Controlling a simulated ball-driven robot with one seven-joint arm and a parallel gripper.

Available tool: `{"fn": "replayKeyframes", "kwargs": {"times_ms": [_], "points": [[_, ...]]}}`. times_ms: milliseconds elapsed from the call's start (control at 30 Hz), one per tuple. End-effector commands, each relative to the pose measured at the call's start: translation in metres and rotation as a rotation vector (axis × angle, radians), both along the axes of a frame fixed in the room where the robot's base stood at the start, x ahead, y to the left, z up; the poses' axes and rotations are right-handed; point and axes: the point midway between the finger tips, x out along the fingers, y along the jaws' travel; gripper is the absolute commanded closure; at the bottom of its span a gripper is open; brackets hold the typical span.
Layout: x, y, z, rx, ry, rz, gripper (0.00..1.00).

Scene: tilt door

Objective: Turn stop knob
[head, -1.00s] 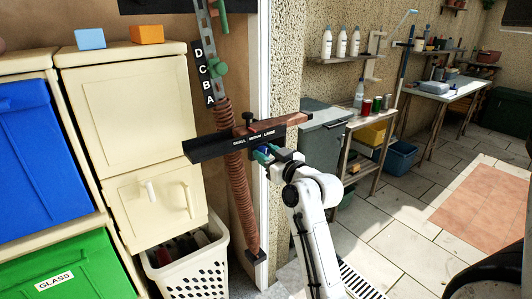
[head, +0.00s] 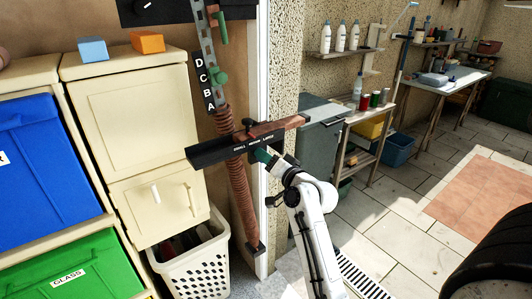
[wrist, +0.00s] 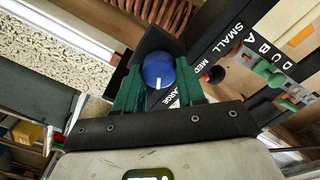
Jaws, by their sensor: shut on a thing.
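A blue round knob with a white pointer line (wrist: 158,70) sits between the green fingers of my gripper (wrist: 158,75) in the wrist view. The gripper is shut on the knob. In the head view my gripper (head: 263,155) is at the front of a black bar (head: 208,152) marked SMALL, MEDIUM, LARGE, and hides the knob. The pointer line points down toward my palm in the wrist view. The same bar lettering shows to the right of the knob there. A small black knob (head: 248,124) stands on top of the bar.
A green lever (head: 218,77) stands beside a plate lettered A to D (head: 206,83), above a rusty spring (head: 240,190). Cream cabinets, coloured bins and a white basket (head: 196,265) are at left. The tiled floor (head: 385,205) at right is open.

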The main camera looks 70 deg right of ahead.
Motion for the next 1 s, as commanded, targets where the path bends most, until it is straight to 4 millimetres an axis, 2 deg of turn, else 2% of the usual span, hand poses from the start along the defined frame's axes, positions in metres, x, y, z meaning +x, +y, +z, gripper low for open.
{"fn": "replayKeyframes", "kwargs": {"times_ms": [500,1000], "points": [[0.0048,0.0044,-0.0001,0.352,-0.209,0.014,0.91],[0.0055,0.0045,-0.0022,0.458,-0.274,0.016,0.91]]}}
